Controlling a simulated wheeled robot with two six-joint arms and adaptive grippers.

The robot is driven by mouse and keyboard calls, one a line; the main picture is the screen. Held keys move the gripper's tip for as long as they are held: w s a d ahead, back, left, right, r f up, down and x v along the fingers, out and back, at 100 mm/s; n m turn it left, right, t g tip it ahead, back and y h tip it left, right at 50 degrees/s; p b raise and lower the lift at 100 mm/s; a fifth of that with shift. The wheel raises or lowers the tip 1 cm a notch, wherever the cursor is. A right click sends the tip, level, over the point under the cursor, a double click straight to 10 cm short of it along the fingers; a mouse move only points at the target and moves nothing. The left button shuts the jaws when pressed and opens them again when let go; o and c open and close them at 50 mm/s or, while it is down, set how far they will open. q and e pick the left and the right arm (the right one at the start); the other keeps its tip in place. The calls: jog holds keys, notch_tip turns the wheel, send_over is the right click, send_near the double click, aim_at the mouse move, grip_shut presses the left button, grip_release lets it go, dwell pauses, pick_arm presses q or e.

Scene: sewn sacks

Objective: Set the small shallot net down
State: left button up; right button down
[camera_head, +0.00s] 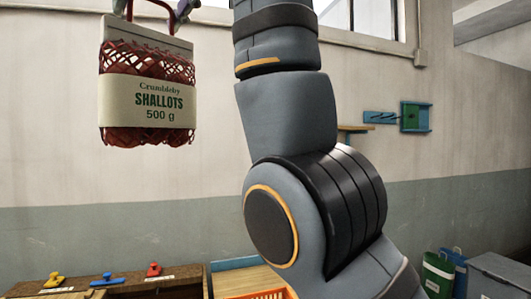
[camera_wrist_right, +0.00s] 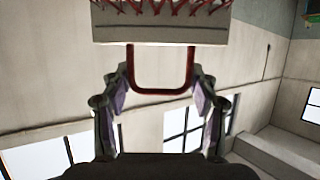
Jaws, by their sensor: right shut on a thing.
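The small shallot net (camera_head: 147,105) hangs upright in the air at the upper left of the head view. It is a red net with a cream band reading "Shallots 500 g" and a cream header. My right gripper (camera_head: 150,10) is above it, cut off by the top edge, and shut on the net's red handle. The right wrist view shows the handle loop (camera_wrist_right: 161,91) between the fingers of the right gripper (camera_wrist_right: 159,88), with the cream header and some red mesh beyond. My left gripper is in neither view.
Below the net, a wooden-topped unit (camera_head: 130,281) carries red, blue and yellow knobs. An orange crate (camera_head: 258,294) is partly hidden by my arm. Green (camera_head: 437,274) and blue containers and a grey box (camera_head: 497,275) stand at the lower right. A blue-green bracket (camera_head: 415,117) is on the wall.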

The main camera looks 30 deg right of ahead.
jog(key=w+d+f+m+h+b, duration=0.1)
jog(key=w+d+f+m+h, duration=0.1)
jog(key=w+d+f, duration=0.85)
jog(key=w+d+f+m+h+b, duration=0.15)
jog(key=w+d+f, duration=0.45)
jog(key=w+f, duration=0.8)
jog(key=w+d+f+m+h, duration=0.1)
jog(key=w+d+f, duration=0.2)
jog(key=d+f, duration=0.35)
jog(key=w+d+f+m+h, duration=0.1)
jog(key=w+d+f, duration=0.2)
jog(key=f, duration=0.7)
jog(key=s+d+f, duration=0.2)
jog(key=d+f, duration=0.1)
jog(key=f, duration=1)
jog(key=s+d+f+h, duration=0.1)
jog(key=s+d+f, duration=0.2)
jog(key=f, duration=1)
jog(key=s+d+f, duration=0.3)
jog(key=d+f, duration=0.1)
jog(key=f, duration=1)
jog(key=shift+m+h+b, duration=0.35)
jog(key=shift+m, duration=0.1)
